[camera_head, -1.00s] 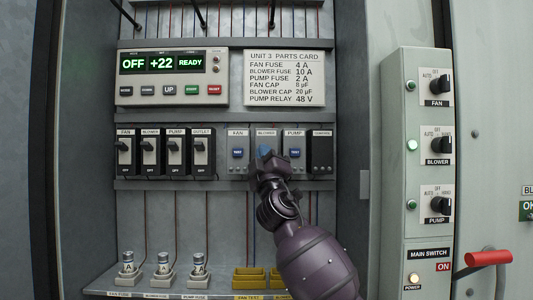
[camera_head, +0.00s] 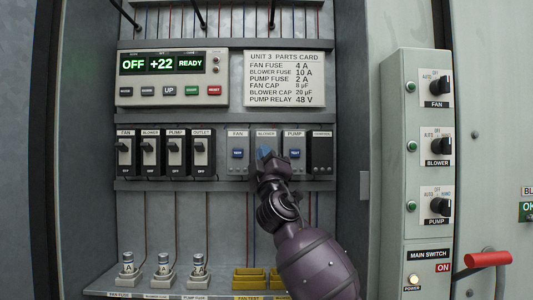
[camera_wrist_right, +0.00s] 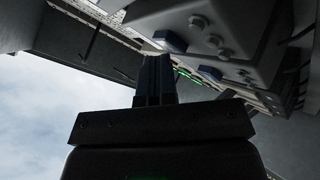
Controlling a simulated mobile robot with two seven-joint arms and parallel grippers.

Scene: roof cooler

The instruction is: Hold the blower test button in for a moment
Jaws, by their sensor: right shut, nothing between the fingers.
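The blower module (camera_head: 266,133) sits between the fan module (camera_head: 238,134) and the pump module (camera_head: 294,134) in the cabinet's middle row. My right gripper (camera_head: 264,154) is shut and empty, with its fingertips over the blower module where its test button would be. That button is mostly or fully hidden; a bluish patch shows at the tips, and I cannot tell whether the fingers touch the button. In the right wrist view the shut fingers (camera_wrist_right: 156,78) point at the panel, close to blue buttons (camera_wrist_right: 170,40). My left gripper is out of view.
The fan test button (camera_head: 238,153) and pump test button (camera_head: 295,153) lie close on either side. Breakers (camera_head: 150,150) stand to the left. On the right panel the blower lamp (camera_head: 411,146) is dark green above the main switch's red handle (camera_head: 488,258).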

